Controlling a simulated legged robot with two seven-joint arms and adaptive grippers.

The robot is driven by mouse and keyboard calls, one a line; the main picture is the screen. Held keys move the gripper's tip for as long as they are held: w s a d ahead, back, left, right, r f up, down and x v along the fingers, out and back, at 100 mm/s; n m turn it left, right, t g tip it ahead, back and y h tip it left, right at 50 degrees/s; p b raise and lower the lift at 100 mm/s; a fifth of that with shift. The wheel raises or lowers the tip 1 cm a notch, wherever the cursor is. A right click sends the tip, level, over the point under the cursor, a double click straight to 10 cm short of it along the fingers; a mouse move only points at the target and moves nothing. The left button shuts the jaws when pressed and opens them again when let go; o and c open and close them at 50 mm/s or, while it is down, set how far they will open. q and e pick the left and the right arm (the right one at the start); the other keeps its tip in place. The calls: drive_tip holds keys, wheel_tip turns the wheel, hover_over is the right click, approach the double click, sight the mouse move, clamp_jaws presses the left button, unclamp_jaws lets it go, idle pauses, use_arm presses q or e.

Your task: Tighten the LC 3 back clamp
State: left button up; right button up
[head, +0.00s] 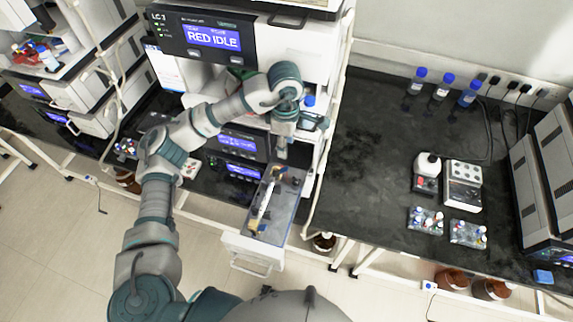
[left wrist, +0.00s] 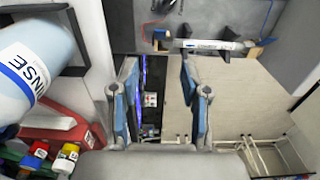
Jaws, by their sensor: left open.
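The LC 3 stack (head: 225,37) shows "RED IDLE" on its top screen. Below, a grey drawer (head: 240,245) is pulled out toward me. A white column (head: 264,201) lies along it between end clamps. The back clamp (head: 279,172) is at the end nearer the stack, partly hidden by my gripper. In the left wrist view the column (left wrist: 210,44) lies across the top, with the back clamp (left wrist: 160,40) at its left end. My left gripper (head: 283,150) is above the back end of the drawer. Its fingers (left wrist: 163,97) are open and empty, apart from the clamp.
A "RINSE" bottle (left wrist: 30,55) and a red tray with capped vials (left wrist: 58,135) are close left of my gripper. A white frame post (head: 327,150) stands right of the drawer. The right bench (head: 365,130) has free room, with bottles and vial racks farther right.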

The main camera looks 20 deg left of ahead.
sight(286, 169)
use_arm(q)
drive_tip(key=f, duration=0.5)
drive_tip(key=f+p, duration=0.1)
drive_tip(key=f, duration=0.5)
drive_tip(key=shift+d+f, duration=0.2)
drive_tip(key=shift+f, duration=0.1)
drive_tip(key=shift+a, duration=0.1)
drive_tip(key=shift+a, duration=0.1)
clamp_jaws()
